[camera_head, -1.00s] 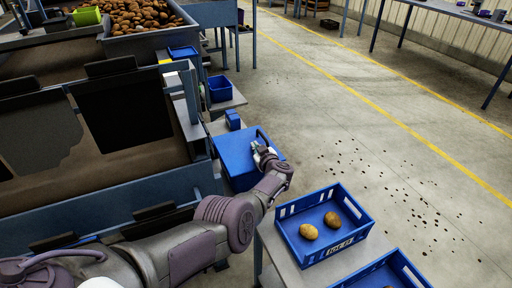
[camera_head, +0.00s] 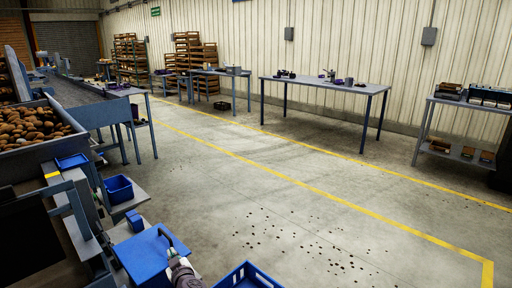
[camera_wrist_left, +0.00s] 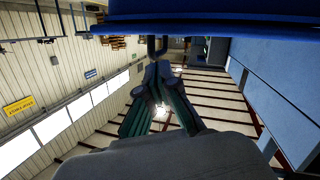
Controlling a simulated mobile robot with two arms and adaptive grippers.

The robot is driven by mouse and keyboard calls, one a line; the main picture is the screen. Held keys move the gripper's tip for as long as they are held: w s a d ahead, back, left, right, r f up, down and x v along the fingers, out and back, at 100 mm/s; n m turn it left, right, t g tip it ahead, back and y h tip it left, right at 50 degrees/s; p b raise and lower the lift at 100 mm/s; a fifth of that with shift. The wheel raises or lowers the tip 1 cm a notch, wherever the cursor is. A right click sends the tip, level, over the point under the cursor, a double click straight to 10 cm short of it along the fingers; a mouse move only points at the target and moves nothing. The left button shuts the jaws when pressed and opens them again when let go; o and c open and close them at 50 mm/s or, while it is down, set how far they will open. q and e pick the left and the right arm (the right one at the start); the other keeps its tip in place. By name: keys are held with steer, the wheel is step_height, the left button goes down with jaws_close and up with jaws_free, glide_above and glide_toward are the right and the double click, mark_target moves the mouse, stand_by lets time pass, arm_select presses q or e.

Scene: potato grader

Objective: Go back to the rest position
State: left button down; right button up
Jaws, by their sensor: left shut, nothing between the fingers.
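My left gripper (camera_head: 178,262) shows at the bottom edge of the head view, beside the blue box-like panel (camera_head: 142,258) and just below its dark curved handle (camera_head: 175,240). In the left wrist view its fingers (camera_wrist_left: 158,72) are closed together with nothing between them. A dark bar (camera_wrist_left: 151,46) that looks like the handle lies just beyond the fingertips, below a blue surface (camera_wrist_left: 220,18). I cannot tell whether the fingers touch it. Most of the left arm is below the head view. My right gripper is in neither view.
The grader's potato bin (camera_head: 45,150) stands at the left, with a small blue bin (camera_head: 118,188) near it. A blue crate (camera_head: 248,276) is cut off at the bottom. Open floor (camera_head: 270,190) with yellow lines lies ahead, and a table (camera_head: 325,84) stands along the wall.

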arm_select(q)
steer(key=s+d+f+m+g+h, duration=0.1)
steer(key=s+d+f+m+h, duration=0.1)
steer(key=s+d+m+h, duration=0.65)
steer(key=s+d+f+m+g+h, duration=0.2)
steer(key=s+d+m+h, duration=0.15)
steer(key=s, duration=0.95)
steer(key=s+a+r+g+y, duration=0.15)
steer(key=s+g, duration=0.25)
steer(key=s, duration=0.9)
steer(key=s+r+g+y, duration=0.1)
steer(key=s+r+g, duration=0.2)
steer(key=s, duration=1)
step_height(320, 180, down, 27)
steer(key=s+g, duration=0.1)
steer(key=s, duration=0.1)
steer(key=s+a+f+g, duration=0.1)
steer(key=s+a+f, duration=0.1)
steer(key=s+f, duration=1.3)
steer(key=shift+s+a+f+m, duration=0.15)
steer(key=shift+s+a+m, duration=0.15)
steer(key=shift+s, duration=0.25)
